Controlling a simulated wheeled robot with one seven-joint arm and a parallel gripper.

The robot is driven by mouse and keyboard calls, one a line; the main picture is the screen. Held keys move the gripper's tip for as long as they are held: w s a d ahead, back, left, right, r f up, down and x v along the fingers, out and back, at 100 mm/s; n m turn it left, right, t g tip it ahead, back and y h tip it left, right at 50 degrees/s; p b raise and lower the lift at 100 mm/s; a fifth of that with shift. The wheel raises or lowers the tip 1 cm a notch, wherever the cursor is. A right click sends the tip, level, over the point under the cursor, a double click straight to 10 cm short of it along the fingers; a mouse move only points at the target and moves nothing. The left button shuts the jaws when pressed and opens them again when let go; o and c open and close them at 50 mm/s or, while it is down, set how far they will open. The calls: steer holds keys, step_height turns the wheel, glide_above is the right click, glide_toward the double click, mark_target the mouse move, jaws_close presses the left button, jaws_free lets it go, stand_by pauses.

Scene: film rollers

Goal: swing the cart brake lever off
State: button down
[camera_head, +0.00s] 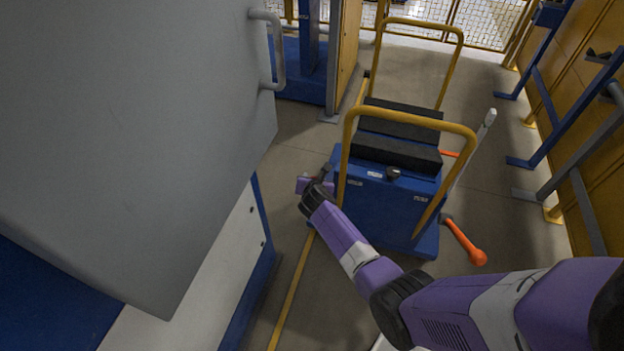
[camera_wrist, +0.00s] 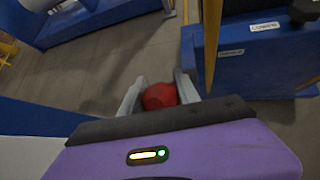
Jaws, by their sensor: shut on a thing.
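The blue cart (camera_head: 385,205) has yellow tube handles and dark pads on top. My gripper (camera_head: 314,184) is low at the cart's left side. In the wrist view my gripper (camera_wrist: 160,84) has its two grey fingers on either side of a red rounded knob (camera_wrist: 160,97) and is shut on it. The knob appears to be the end of the brake lever; the rest of the lever is hidden by the gripper. The cart's blue side (camera_wrist: 250,58) and a yellow handle tube stand just right of the fingers.
A large grey door (camera_head: 120,120) with a tube handle fills the left, over a white and blue cabinet (camera_head: 225,265). Orange-handled levers (camera_head: 465,241) and a pale post (camera_head: 473,150) stand on the cart's right. Yellow panels with blue braces line the right. Floor (camera_head: 290,150) shows between door and cart.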

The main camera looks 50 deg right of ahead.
steer(key=shift+w+d+r+p, duration=0.45)
steer(key=shift+d+r+p, duration=0.1)
steer(key=shift+d, duration=0.15)
steer(key=shift+d+f, duration=0.1)
steer(key=c, duration=0.9)
jaws_free()
steer(key=shift+s, duration=0.1)
steer(key=shift+p+v, duration=1.2)
steer(key=shift+v, duration=2.6)
